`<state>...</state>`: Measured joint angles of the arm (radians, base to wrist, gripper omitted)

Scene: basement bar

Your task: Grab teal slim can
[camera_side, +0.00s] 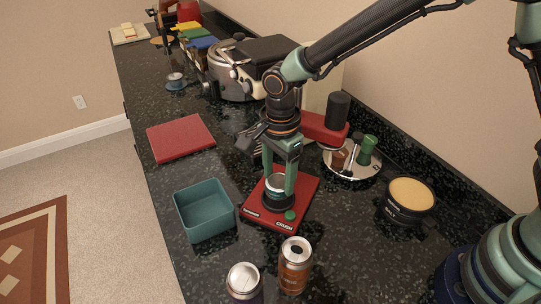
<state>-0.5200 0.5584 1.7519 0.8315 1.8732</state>
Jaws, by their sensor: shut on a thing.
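My gripper (279,197) points straight down over the red base (306,187) marked "CRUSH". Its two green fingers stand on either side of a short can with a silver top (276,184), and they are shut on it. The can sits upright at a dark round seat on the base. Little of its side shows between the fingers, so its teal colour is hard to make out. I cannot tell whether it is lifted clear of the seat.
A purple can (244,284) and an orange-brown can (295,265) stand in front. An empty teal bin (204,210) is left of the base. A red board (180,138) lies behind the bin. A round tray (352,172) and a black tub (408,201) stand right.

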